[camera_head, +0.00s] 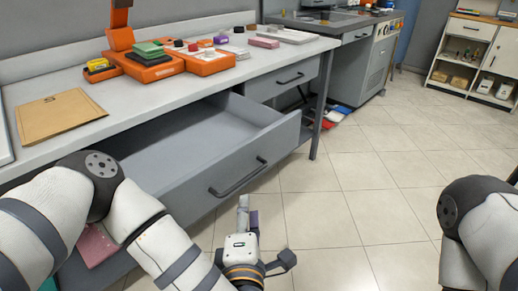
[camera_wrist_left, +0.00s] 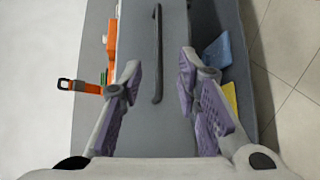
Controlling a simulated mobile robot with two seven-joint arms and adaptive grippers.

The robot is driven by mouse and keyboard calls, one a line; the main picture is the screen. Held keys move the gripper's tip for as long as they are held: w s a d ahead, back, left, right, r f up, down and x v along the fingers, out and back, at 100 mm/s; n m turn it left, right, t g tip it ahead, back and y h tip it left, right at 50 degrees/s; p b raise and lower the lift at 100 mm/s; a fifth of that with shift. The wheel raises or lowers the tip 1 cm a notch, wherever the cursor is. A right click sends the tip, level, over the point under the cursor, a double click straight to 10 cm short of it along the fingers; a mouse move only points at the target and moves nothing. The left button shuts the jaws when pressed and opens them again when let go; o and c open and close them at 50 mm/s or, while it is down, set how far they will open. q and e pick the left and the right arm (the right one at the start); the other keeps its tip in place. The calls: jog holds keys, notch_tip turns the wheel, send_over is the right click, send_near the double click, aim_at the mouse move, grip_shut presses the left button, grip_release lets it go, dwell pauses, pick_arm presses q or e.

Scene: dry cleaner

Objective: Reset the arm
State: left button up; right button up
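My left gripper (camera_head: 257,236) is low in front of the open grey drawer (camera_head: 205,184), to the right of and below its dark bar handle (camera_head: 238,177). In the left wrist view, the two purple-padded fingers (camera_wrist_left: 160,75) stand wide apart with nothing between them. A dark handle (camera_wrist_left: 157,55) on a grey front shows beyond them; I see no contact. My left arm (camera_head: 148,232) reaches across the lower left of the head view. My right arm (camera_head: 478,225) shows at the right edge, but its gripper is out of frame.
The workbench (camera_head: 130,93) holds a brown envelope (camera_head: 58,113), orange trays (camera_head: 205,61) and small items. The drawer juts out below it. Pink cloth (camera_head: 96,244) lies low left. Tiled floor (camera_head: 345,205) is clear to the right; a shelf unit (camera_head: 470,55) stands far back.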

pick_arm(q)
jog(key=s+a+f+m+g+h+p, duration=0.2)
jog(key=s+f+m+g+h, duration=0.3)
jog(key=s+f+m+g, duration=0.85)
jog(key=s+a+m+g+y, duration=0.1)
jog(key=s+a, duration=0.3)
jog(key=s, duration=0.4)
jog(key=s+a+f+m+g+y, duration=0.1)
jog(key=s+a+m+g, duration=0.1)
jog(key=s+a, duration=0.3)
jog(key=s+a+f+m+g+y, duration=0.1)
jog(key=s+a+m, duration=0.3)
jog(key=s, duration=0.7)
jog(key=shift+s+a+g, duration=0.3)
jog(key=shift+a+g, duration=0.25)
jog(key=shift+g, duration=0.2)
pick_arm(e)
jog(key=shift+t, duration=0.6)
jog(key=w+r, duration=0.3)
